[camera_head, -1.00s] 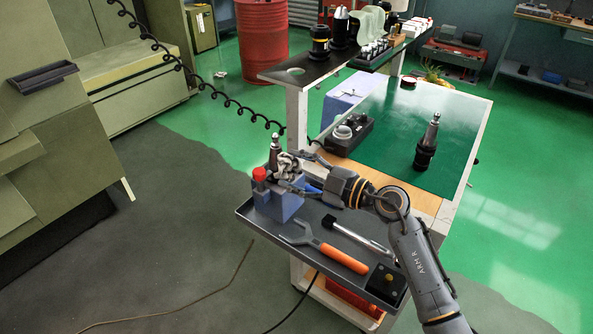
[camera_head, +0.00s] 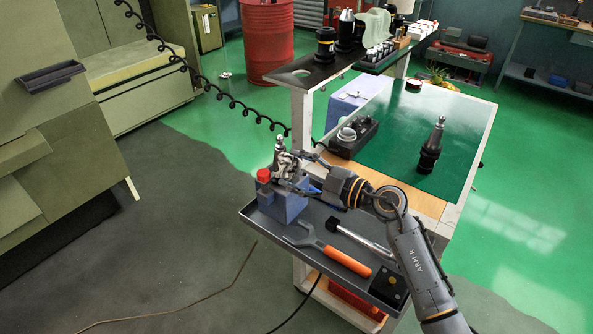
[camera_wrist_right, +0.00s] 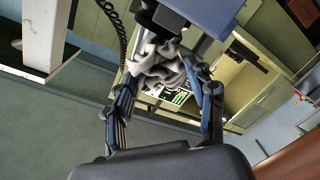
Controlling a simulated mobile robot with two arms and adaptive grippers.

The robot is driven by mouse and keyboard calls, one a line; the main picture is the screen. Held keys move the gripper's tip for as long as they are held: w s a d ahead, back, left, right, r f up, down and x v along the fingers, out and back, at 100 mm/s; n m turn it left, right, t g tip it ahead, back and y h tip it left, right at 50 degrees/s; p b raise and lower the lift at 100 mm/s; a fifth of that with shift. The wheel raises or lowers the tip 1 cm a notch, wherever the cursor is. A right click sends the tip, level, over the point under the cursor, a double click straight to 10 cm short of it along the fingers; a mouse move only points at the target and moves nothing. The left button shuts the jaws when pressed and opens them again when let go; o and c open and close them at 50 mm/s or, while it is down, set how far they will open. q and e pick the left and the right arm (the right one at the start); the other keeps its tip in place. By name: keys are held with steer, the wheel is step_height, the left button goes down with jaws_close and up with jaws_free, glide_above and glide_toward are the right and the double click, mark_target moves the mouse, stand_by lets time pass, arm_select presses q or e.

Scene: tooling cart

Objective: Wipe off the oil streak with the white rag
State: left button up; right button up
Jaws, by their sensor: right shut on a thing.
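The white rag (camera_head: 287,166) is a crumpled pale bundle between the fingers of my right gripper (camera_head: 296,171). In the right wrist view the rag (camera_wrist_right: 160,65) sits between both fingertips of the gripper (camera_wrist_right: 164,88). The rag overlaps a metal tapered tool holder (camera_head: 279,144) that stands upright in a blue block (camera_head: 285,208) on the grey tray; contact cannot be told for certain. The rag hides part of the holder. No oil streak can be made out in these views. My left gripper is not in view.
The grey tray (camera_head: 262,225) also carries an orange-handled wrench (camera_head: 345,260), a hammer-like tool (camera_head: 360,239) and a black box (camera_head: 388,284). A red cap (camera_head: 263,175) stands on the block's left. Another tool holder (camera_head: 432,148) stands on the green mat (camera_head: 395,165).

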mark_target(304, 161)
steer(key=shift+w+d, duration=1.2)
steer(key=shift+w, duration=0.3)
steer(key=s+a+p, duration=0.1)
steer(key=p, duration=0.2)
steer(key=shift+s+r, duration=0.1)
steer(key=shift+r, duration=0.1)
steer(key=shift+s+a+p, duration=0.65)
steer(key=shift+s+p, duration=0.15)
steer(key=shift+p, duration=0.15)
steer(key=shift+s+a+f, duration=0.15)
steer(key=shift+s, duration=0.05)
